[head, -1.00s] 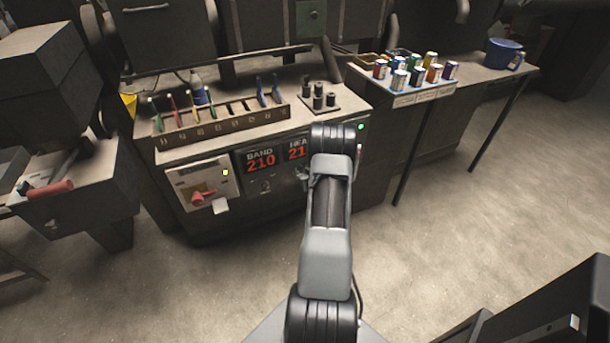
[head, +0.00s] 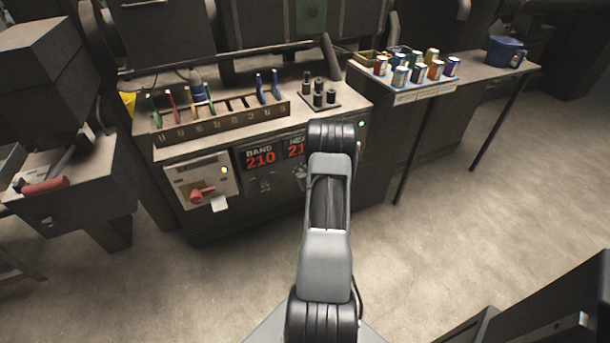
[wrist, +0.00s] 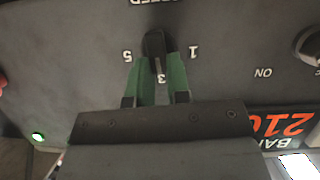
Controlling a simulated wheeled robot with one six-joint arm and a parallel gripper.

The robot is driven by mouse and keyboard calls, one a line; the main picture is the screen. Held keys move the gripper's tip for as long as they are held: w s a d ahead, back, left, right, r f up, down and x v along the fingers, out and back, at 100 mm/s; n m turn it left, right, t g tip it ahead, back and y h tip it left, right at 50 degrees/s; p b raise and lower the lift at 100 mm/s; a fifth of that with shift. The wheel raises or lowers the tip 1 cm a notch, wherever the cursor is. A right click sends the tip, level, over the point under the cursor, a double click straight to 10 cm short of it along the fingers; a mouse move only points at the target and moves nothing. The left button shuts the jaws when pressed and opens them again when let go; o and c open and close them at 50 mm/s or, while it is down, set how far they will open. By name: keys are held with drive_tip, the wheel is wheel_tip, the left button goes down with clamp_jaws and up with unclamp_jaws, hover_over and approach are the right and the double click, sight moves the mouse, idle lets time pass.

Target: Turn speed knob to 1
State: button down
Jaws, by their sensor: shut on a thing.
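The speed knob (wrist: 154,44) is a small black knob on a dark panel in the wrist view, which shows the panel upside down. My gripper (wrist: 158,62) has its green fingers shut on the knob, one on each side. The 5 (wrist: 127,57) is left of the knob, the 3 (wrist: 161,79) lies just below it between the fingers, and the 1 (wrist: 193,52) is at the right. The knob's narrow body points roughly toward the 3; its exact mark is hard to read. In the head view my arm hides the knob and gripper.
A second knob (wrist: 309,44) with an ON label and a red 210 display (wrist: 286,125) are at the right in the wrist view. A green lamp (wrist: 38,136) is lower left. In the head view, a tool rack (head: 222,124) stands on the bench; open floor lies to the right.

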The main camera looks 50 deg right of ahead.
drive_tip(key=n+h+b, duration=0.2)
drive_tip(key=n+b, duration=0.1)
drive_tip(key=b, duration=0.5)
drive_tip(key=a+f+n+h+b, duration=0.1)
drive_tip(key=n+b, duration=0.3)
drive_tip(key=b, duration=0.4)
drive_tip(key=f+n+h+b, duration=0.1)
drive_tip(key=n+h+b, duration=0.2)
drive_tip(key=b, duration=0.5)
drive_tip(key=shift+w+a+n+h+b, duration=0.3)
drive_tip(key=shift+a+n+b, duration=0.1)
drive_tip(key=shift+n, duration=0.1)
drive_tip(key=shift+r, duration=0.1)
drive_tip(key=c, duration=1.1)
unclamp_jaws()
